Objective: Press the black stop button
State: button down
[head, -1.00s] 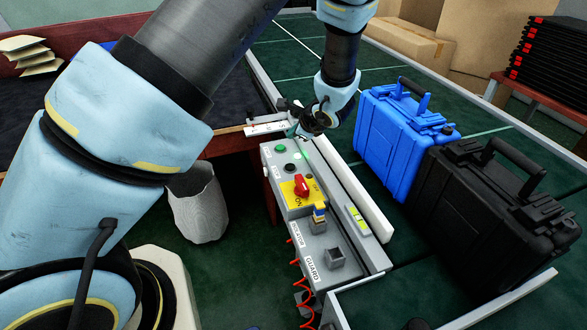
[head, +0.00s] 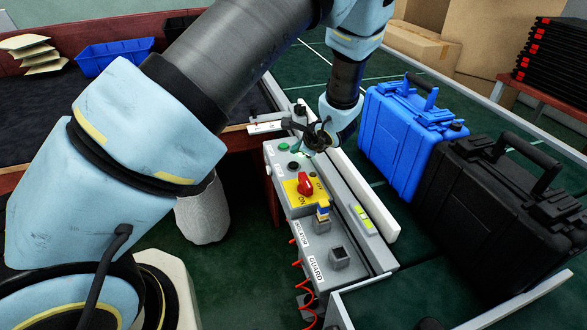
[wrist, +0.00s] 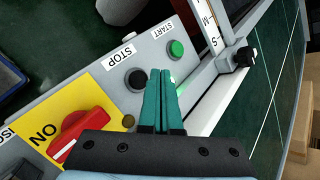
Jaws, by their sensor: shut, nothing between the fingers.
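The black stop button (wrist: 136,79) is a round black cap on the grey control panel (wrist: 97,68), beside the STOP label. It also shows in the head view (head: 293,166). The green start button (wrist: 176,49) is farther along the panel, and it shows in the head view (head: 283,147) too. My gripper (wrist: 160,72) is shut and empty, its two green fingers together. In the wrist view the fingertips appear just right of the black button, covering none of its middle. Whether they touch the panel I cannot tell. In the head view my gripper (head: 306,153) hangs over the panel's far end.
A red rotary switch (head: 305,184) on a yellow plate sits nearer on the panel. A rail with a black knob (wrist: 244,56) stands beside the start button. Blue (head: 405,135) and black (head: 495,205) cases stand to the right on the green conveyor.

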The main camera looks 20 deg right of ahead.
aim_at(296, 166)
jog(key=shift+f+b, duration=1.15)
jog(key=shift+f, duration=0.15)
jog(key=shift+f, duration=0.15)
dwell(1.0)
jog(key=shift+f+b, duration=0.3)
jog(key=shift+b, duration=0.45)
jog(key=shift+f+b, duration=0.4)
jog(key=shift+b, duration=0.2)
dwell(0.4)
jog(key=shift+r, duration=0.1)
jog(key=shift+r+p, duration=0.4)
jog(key=shift+r, duration=0.35)
jog(key=shift+r+p, duration=1.5)
jog(key=shift+r, duration=1.05)
